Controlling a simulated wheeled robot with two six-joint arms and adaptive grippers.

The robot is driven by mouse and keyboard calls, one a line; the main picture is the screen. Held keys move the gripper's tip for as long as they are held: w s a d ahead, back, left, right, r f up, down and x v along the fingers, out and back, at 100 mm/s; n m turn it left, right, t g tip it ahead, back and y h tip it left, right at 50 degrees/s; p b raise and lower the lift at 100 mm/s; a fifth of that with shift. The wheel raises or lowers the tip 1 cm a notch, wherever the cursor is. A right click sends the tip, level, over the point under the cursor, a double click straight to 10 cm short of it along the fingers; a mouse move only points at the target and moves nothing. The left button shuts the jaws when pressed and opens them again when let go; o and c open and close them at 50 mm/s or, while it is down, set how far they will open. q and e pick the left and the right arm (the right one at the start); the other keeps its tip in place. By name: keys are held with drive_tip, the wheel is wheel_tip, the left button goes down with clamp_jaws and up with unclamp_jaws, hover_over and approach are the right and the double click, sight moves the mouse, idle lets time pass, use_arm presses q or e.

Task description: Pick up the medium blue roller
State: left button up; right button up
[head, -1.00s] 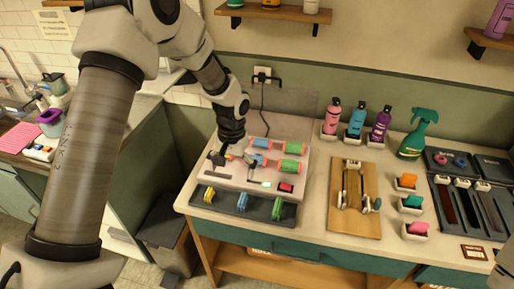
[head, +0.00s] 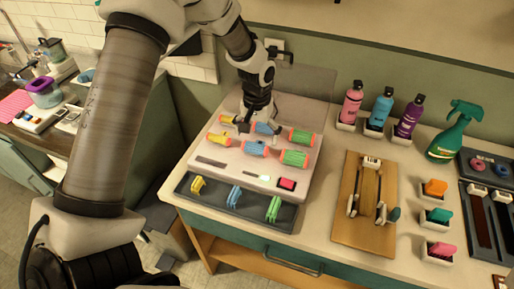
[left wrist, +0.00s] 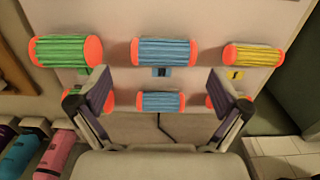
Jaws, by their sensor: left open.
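Two blue rollers with orange ends lie on the pale heater box, one in the back row (head: 266,128) and one in the front row (head: 255,148). In the left wrist view, the front-row blue one (left wrist: 167,52) is beside a blue label marked M; the back-row blue one (left wrist: 161,101) shows between the fingers. My left gripper (head: 260,124) is open and pointing down over the back row, its fingers (left wrist: 160,92) spread to either side of that blue roller. I cannot tell whether they touch anything. My right gripper is not in view.
Yellow rollers (head: 218,139) lie left of the blue ones and green rollers (head: 294,158) right. A dark tray (head: 235,213) in front holds coloured clips. Bottles (head: 381,108) and a wooden board (head: 352,228) with a hair iron stand to the right.

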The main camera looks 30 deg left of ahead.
sight(255, 144)
use_arm(q)
drive_tip(key=f, duration=0.1)
drive_tip(key=f+p, duration=0.1)
drive_tip(key=f, duration=0.1)
drive_tip(key=shift+s+a+f, duration=0.25)
drive_tip(key=shift+f, duration=0.1)
drive_tip(key=shift+w+f, duration=0.1)
drive_tip(key=shift+f, duration=0.2)
drive_tip(key=shift+w, duration=0.1)
drive_tip(key=shift+c, duration=0.4)
drive_tip(key=c, duration=1)
drive_tip(key=shift+r, duration=0.1)
